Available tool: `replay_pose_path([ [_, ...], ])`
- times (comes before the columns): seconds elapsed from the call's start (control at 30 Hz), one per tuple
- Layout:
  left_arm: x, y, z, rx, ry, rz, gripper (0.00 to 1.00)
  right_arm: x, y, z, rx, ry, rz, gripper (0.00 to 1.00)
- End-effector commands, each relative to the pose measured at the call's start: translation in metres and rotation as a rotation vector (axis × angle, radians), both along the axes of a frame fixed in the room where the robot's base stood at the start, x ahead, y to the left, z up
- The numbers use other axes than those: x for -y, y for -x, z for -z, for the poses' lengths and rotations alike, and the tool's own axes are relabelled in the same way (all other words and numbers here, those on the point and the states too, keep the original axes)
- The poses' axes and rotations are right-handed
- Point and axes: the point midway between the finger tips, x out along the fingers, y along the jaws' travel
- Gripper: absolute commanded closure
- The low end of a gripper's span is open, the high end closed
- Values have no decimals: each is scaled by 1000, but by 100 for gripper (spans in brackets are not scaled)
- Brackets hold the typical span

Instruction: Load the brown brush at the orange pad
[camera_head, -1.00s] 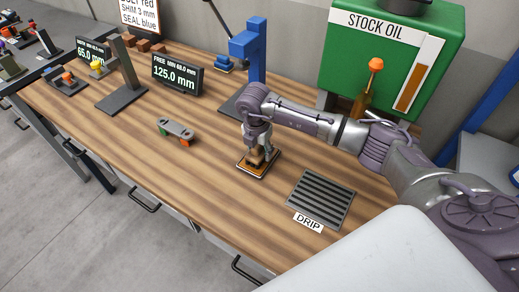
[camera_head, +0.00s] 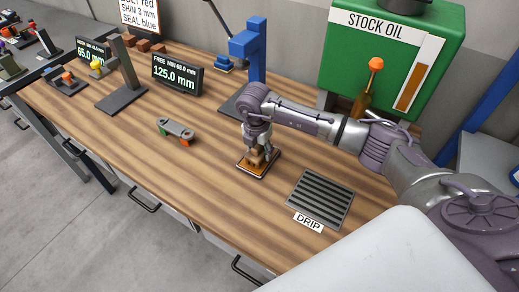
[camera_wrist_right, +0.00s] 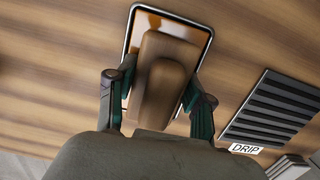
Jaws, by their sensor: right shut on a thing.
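The brown brush (camera_wrist_right: 161,85) is between the two fingers of my right gripper (camera_wrist_right: 158,100) in the right wrist view, and the gripper is shut on it. In the head view my right gripper (camera_head: 257,152) points down at the orange pad (camera_head: 247,167), a small dark-rimmed square on the bench. The orange pad also shows behind the brush in the right wrist view (camera_wrist_right: 183,30). The brush is over the pad; I cannot tell whether they touch. My left gripper is not in view.
A slatted drip tray (camera_head: 321,198) lies right of the pad. A small grey block with green and orange ends (camera_head: 176,131) lies to the left. A blue press (camera_head: 247,50) and the green stock oil tank (camera_head: 390,60) stand behind. The bench front is clear.

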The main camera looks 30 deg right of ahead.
Motion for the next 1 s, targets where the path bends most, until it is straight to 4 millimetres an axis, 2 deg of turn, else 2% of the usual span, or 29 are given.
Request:
replay_pose_path([
  [0.17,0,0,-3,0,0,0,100,0,1,-3,-2,0,-1,76],
  [1.0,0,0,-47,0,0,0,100,0,0,-70,-1,-1,0,76],
])
